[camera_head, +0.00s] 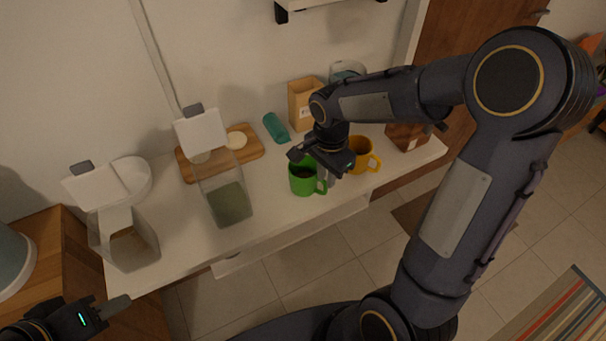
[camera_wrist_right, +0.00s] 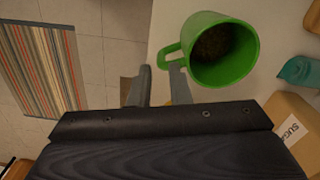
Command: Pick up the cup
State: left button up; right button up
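A green cup (camera_head: 302,182) stands upright on the white counter, with dark contents inside; it also shows in the right wrist view (camera_wrist_right: 222,62), its handle pointing toward my fingers. A yellow cup (camera_head: 361,157) stands to its right in the head view, partly hidden by my arm. My right gripper (camera_head: 326,176) is at the handle side of the green cup. In the wrist view my right gripper (camera_wrist_right: 159,84) is open, with a gap between its fingers; one fingertip is close to the handle, and contact is unclear. My left gripper (camera_head: 117,306) is low at the left, away from the cups.
Two clear dispensers (camera_head: 228,195) (camera_head: 127,242) with white lids stand on the counter's left half. A wooden board (camera_head: 187,171), teal object (camera_head: 276,129), tan box (camera_head: 302,104) and brown box (camera_head: 407,136) are behind or beside the cups. The counter (camera_head: 262,217) is clear in front.

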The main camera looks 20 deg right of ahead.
notch_tip(320, 180, down, 4)
jog(key=shift+f, duration=0.1)
grip_shut()
jog(key=shift+w, duration=0.1)
dwell(0.4)
